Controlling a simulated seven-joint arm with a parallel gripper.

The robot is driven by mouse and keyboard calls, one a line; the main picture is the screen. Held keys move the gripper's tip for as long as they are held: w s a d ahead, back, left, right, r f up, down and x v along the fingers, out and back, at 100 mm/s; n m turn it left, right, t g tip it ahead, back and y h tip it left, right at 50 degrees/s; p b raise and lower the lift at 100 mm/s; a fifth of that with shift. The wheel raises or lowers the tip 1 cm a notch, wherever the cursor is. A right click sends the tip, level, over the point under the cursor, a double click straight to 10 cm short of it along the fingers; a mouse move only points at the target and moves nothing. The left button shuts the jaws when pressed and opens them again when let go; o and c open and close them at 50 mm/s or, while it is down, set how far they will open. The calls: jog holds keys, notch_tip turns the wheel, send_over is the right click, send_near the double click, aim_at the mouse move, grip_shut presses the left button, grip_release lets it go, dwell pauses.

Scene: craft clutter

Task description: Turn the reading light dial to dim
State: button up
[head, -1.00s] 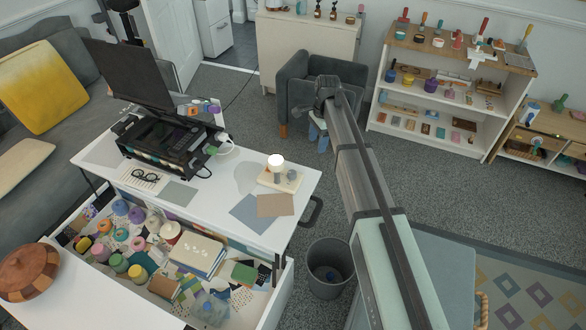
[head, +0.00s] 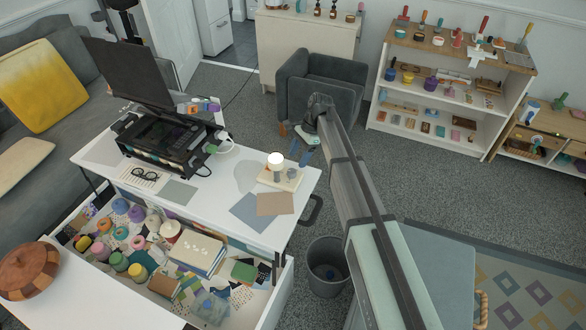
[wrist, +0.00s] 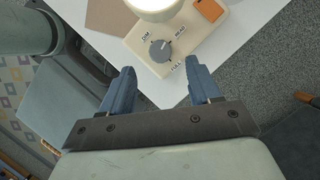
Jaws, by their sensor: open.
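The reading light (head: 275,160) is a lit white lamp on a cream base (head: 266,180) near the right end of the white desk. Its grey dial (head: 292,174) sits on the base beside the lamp; in the wrist view the dial (wrist: 160,50) is among the printed words DIM, READ and FULL. Its pale pointer mark seems to face READ. My gripper (wrist: 160,86) is open and empty, with its two blue fingers apart and the dial ahead between them, not touched. In the head view my gripper (head: 300,152) is just beyond the desk's right edge.
A brown sheet (head: 275,203) and a blue-grey sheet (head: 247,212) lie by the lamp base. An orange-brown piece (wrist: 210,9) is at the base's corner. A grey armchair (head: 320,85) stands behind my gripper; a grey bin (head: 327,265) stands right of the desk.

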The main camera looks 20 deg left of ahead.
aim_at(292, 171)
jog(key=shift+x, duration=3.15)
jog(key=c, duration=1)
jog(key=shift+c, duration=0.2)
jog(key=shift+n, duration=0.3)
jog(key=n+h, duration=0.1)
jog(key=n, duration=0.2)
jog(key=shift+w+a+h, duration=0.1)
jog(key=shift+h, duration=0.2)
jog(key=shift+n+g+h, duration=0.3)
jog(key=shift+n+h, duration=0.6)
jog(key=shift+n, duration=1.7)
